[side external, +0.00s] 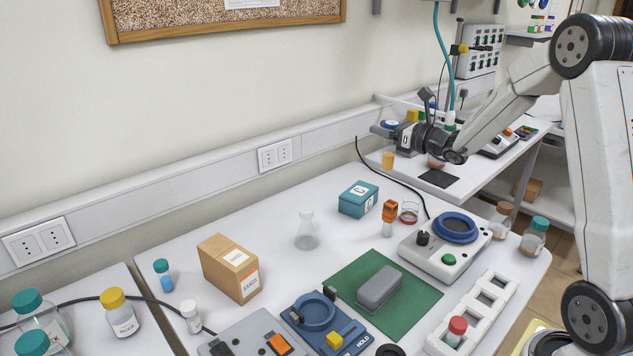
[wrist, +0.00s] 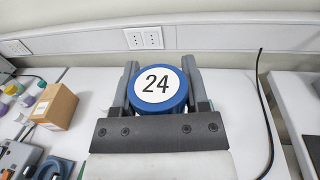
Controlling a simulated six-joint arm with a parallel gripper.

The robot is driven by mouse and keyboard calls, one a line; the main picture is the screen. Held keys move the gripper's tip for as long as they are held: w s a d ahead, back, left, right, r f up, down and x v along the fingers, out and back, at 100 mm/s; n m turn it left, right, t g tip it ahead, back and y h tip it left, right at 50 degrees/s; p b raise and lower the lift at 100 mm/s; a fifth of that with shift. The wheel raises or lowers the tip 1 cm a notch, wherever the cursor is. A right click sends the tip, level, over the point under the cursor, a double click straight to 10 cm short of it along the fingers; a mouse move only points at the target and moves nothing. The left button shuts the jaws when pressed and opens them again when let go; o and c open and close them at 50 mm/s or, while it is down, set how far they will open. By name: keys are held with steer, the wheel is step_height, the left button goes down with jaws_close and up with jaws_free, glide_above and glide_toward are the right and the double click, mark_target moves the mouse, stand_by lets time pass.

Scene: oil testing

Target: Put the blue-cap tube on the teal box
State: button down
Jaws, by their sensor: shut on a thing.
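My gripper (wrist: 158,85) is shut on the blue-cap tube (wrist: 157,84). Its round blue cap, with a white disc marked 24, sits between the two grey fingers in the wrist view. In the side view my gripper (side external: 391,130) is raised above the back of the bench, and the blue cap (side external: 390,124) shows small at the fingers. An amber part (side external: 388,160) shows below it, probably the tube's lower end. The teal box (side external: 358,199) stands on the bench, below and left of my gripper, apart from it. The teal box is not visible in the wrist view.
An orange-capped tube (side external: 388,217) and a small red-rimmed dish (side external: 409,212) stand just right of the teal box. A glass flask (side external: 307,230) and a cardboard box (side external: 229,267) stand to its left. A black cable (side external: 397,182) runs behind it.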

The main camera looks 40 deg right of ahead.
steer(key=w+d+f, duration=0.3)
steer(key=w+f, duration=0.5)
steer(key=w, duration=0.3)
steer(key=shift+d+f, duration=0.2)
steer(key=shift+f, duration=0.1)
steer(key=shift+w+d+f, duration=0.1)
steer(key=shift+w+f, duration=0.1)
steer(key=shift+f, duration=1.55)
steer(key=shift+f, duration=0.15)
steer(key=shift+c, duration=0.5)
jaws_free()
